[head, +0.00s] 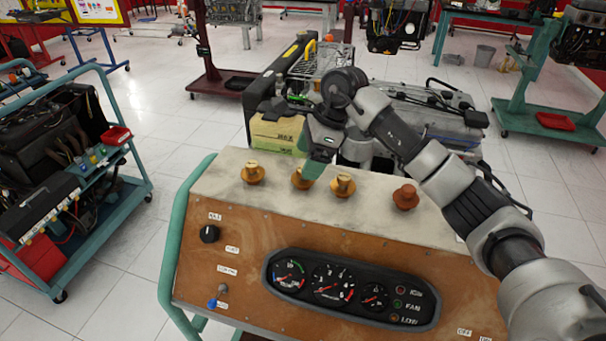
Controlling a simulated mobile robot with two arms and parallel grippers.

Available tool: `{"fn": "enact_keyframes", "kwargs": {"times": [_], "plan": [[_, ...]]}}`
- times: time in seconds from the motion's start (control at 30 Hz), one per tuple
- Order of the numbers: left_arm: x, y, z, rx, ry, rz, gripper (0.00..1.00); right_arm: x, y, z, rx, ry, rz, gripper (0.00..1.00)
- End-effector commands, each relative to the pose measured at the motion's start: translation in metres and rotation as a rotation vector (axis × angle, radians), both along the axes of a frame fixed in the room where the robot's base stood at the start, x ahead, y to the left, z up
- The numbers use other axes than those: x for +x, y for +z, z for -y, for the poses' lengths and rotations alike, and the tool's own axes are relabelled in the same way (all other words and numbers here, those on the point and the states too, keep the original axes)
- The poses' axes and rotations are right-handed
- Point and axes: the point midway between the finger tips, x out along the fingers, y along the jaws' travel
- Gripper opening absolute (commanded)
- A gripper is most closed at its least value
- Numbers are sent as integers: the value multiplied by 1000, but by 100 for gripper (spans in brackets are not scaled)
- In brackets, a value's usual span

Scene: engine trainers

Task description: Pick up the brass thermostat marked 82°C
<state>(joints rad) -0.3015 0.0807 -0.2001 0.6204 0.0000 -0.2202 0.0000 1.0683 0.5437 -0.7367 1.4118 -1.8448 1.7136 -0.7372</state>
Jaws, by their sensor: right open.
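Three brass thermostats stand in a row on the pale top of the engine console: the left one (253,173), the second one (301,179) and the third one (342,186). A darker, reddish-brown thermostat (405,197) stands farther right. No temperature marking is legible on any of them, so I cannot tell which is 82°C. My right gripper (314,172) is open and points down just above and behind the second thermostat, partly overlapping it in the picture. I cannot tell whether it touches it. My left gripper is out of view.
A teal trolley (136,164) stands left, with open floor between.

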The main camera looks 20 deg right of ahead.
Motion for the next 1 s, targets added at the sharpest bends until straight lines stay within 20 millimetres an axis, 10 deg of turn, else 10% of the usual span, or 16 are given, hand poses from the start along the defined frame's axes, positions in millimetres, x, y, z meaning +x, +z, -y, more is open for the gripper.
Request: {"fn": "enact_keyframes", "kwargs": {"times": [0.7,1.0], "plan": [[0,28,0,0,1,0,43,3,-52,-19,2,-1,1,86],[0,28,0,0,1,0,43,3,-52,-19,2,-1,1,40]]}}
